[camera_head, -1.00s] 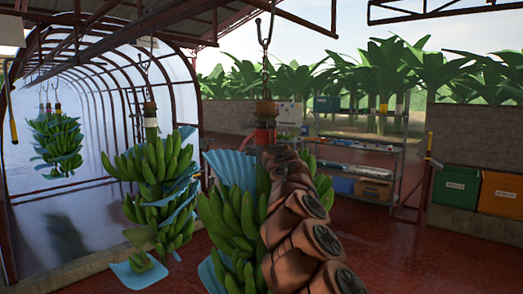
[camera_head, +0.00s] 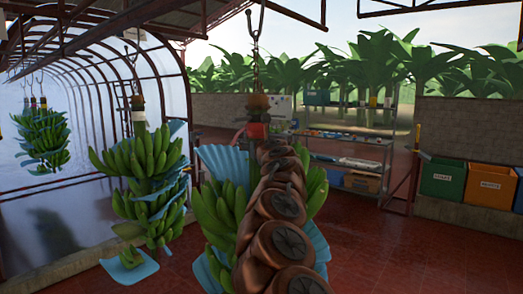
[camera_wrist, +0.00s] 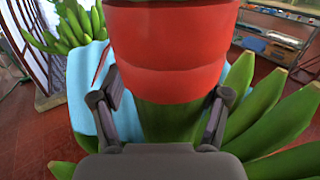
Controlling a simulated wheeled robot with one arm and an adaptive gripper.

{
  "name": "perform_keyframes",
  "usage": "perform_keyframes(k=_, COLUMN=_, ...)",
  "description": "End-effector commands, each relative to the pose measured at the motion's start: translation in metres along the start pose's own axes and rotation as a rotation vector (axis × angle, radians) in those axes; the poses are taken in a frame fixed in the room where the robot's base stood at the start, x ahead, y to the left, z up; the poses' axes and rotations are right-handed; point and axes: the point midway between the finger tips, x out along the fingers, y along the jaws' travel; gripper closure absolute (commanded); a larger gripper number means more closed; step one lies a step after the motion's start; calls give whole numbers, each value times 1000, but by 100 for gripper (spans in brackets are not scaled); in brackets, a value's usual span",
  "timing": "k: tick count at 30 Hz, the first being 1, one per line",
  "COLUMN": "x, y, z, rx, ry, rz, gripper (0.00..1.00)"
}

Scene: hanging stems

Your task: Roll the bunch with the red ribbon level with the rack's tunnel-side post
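The bunch with the red ribbon (camera_head: 222,210) hangs from a chain and hook in the middle of the head view, with blue sheets among its green fingers. Its red ribbon (camera_head: 257,131) wraps the stem near the top and fills the middle of the wrist view (camera_wrist: 168,60). My gripper (camera_wrist: 163,98) has a finger on each side of this stem, just at the ribbon's lower edge, seemingly pressed against it. In the head view my arm hides the gripper and part of the bunch. The rack (camera_head: 345,137) stands behind, to the right of the ribbon; its tunnel-side post is hard to make out.
A bunch with a white band (camera_head: 140,165) hangs at left, close to the red-ribbon bunch. More bunches (camera_head: 42,135) hang inside the tunnel. Green (camera_head: 441,180) and orange (camera_head: 490,186) bins stand by the right wall. Red floor (camera_head: 400,250) at right is clear.

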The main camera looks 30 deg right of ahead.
Motion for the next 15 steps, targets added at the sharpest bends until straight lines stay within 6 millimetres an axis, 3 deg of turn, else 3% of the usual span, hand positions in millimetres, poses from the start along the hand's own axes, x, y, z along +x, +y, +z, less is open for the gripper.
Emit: perform_keyframes(k=15, x=-46, y=10, z=2, rx=-5, ry=-1, rz=16, gripper=27)
